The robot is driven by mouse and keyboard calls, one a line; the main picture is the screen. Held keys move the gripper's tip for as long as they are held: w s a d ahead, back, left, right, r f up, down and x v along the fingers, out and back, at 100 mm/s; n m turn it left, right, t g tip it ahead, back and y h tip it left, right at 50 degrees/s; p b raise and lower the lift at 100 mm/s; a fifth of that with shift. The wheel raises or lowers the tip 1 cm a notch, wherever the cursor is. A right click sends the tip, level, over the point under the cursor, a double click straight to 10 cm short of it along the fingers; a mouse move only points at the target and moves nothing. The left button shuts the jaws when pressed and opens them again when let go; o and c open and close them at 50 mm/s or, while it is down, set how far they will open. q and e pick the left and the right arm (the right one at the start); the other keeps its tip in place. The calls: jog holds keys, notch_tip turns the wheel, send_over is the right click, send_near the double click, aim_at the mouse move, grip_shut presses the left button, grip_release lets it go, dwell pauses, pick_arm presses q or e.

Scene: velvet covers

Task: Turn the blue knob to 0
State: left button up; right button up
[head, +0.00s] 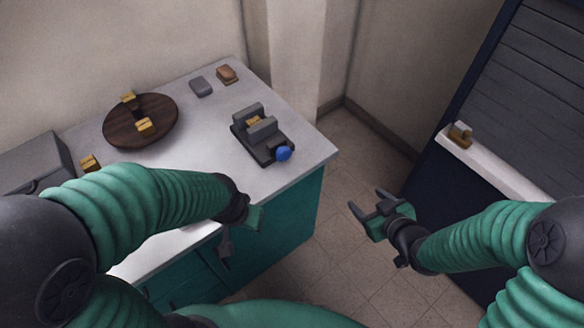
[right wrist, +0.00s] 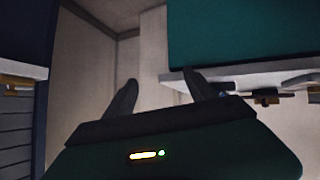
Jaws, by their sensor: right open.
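The blue knob (head: 284,153) sits on the near right end of a dark grey vise-like device (head: 262,138) on the counter. No markings on the knob can be made out. My right gripper (head: 367,204) is open and empty, over the floor to the right of the counter and well apart from the knob. Its two fingers also show in the right wrist view (right wrist: 160,88), with nothing between them. My left gripper (head: 240,228) is by the counter's front edge, to the left of and nearer than the knob; its fingers are not clear enough to judge.
The white counter (head: 300,165) has a teal cabinet below. A round wooden board (head: 115,125) with yellow blocks, a grey block (head: 201,86) and a brown block (head: 227,74) are on it. A white ledge (head: 500,172) with a brownish object (head: 460,134) is at right. Open floor lies between.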

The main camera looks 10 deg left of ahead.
jog(key=s+a+f+n+t+y+b, duration=0.1)
jog(key=a+f+n+y+b, duration=0.1)
jog(key=a+y+b, duration=0.4)
jog(key=n+y, duration=0.1)
jog(key=y, duration=0.2)
send_near(286, 158)
jog(key=shift+t, duration=0.3)
jog(key=x, duration=0.9)
jog(key=shift+a, duration=0.15)
pick_arm(q)
jog(key=s+x, duration=0.1)
jog(key=x, duration=0.6)
jog(key=shift+s+f, duration=0.3)
jog(key=shift+f, duration=0.1)
pick_arm(e)
jog(key=shift+c, duration=0.2)
jog(key=c, duration=1.3)
pick_arm(q)
jog(key=shift+f, duration=0.1)
pick_arm(e)
jog(key=shift+c, duration=0.2)
pick_arm(q)
jog(key=shift+f, duration=0.1)
pick_arm(e)
jog(key=shift+f+n, duration=0.1)
jog(key=shift+n, duration=0.2)
